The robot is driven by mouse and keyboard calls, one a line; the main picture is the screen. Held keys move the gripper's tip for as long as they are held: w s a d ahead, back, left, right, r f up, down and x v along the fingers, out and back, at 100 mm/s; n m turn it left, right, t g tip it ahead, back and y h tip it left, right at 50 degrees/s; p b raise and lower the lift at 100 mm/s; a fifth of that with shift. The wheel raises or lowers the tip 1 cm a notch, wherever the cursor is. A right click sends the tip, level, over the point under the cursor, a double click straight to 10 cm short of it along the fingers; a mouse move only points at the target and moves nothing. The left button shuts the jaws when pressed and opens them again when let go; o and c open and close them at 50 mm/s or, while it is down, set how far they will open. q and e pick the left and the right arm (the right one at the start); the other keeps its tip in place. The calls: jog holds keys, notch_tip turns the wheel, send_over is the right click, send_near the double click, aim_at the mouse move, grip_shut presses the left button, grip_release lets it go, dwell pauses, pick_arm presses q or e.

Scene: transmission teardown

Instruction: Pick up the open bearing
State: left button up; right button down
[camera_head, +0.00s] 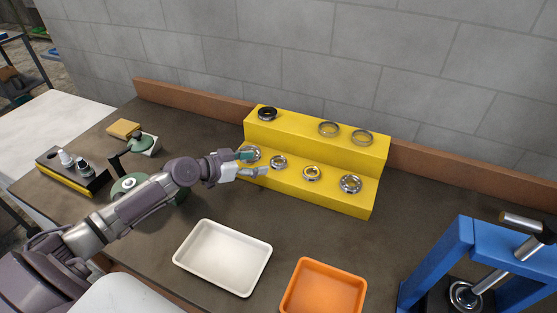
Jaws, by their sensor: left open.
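Several bearings sit on the lower step of a yellow two-step stand (330,199): a leftmost bearing (255,152), a second bearing (278,162), a third bearing (312,173) with a yellowish inner part, and a rightmost bearing (350,184). I cannot tell for sure which one is the open bearing. My left gripper (257,164) is open at the left end of the lower step, its fingers beside the leftmost bearing and partly covering it. I cannot tell whether they touch it. My right gripper is not in view.
A black ring (267,114) and two thin metal rings (329,128) (362,137) lie on the upper step. A white tray (222,258) and an orange tray (323,289) stand in front. A blue press frame (463,245) is at the right.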

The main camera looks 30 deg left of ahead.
aim_at(282, 160)
pick_arm(q)
jog(key=shift+x, duration=0.85)
jog(key=shift+w+d+f+p, duration=0.15)
jog(key=shift+w+d+p, duration=0.3)
jog(key=shift+p, duration=0.2)
jog(key=p+x, duration=0.1)
jog(key=x, duration=0.2)
jog(key=shift+w+f, duration=0.1)
jog(key=shift+f, duration=0.2)
jog(key=shift+w+d+f, duration=0.2)
jog(key=shift+w+f, duration=0.05)
jog(key=shift+s, duration=0.1)
jog(key=shift+c, duration=0.3)
jog(key=c, duration=0.8)
jog(key=shift+r, duration=0.1)
jog(key=shift+c, duration=0.7)
jog(key=shift+a, duration=0.1)
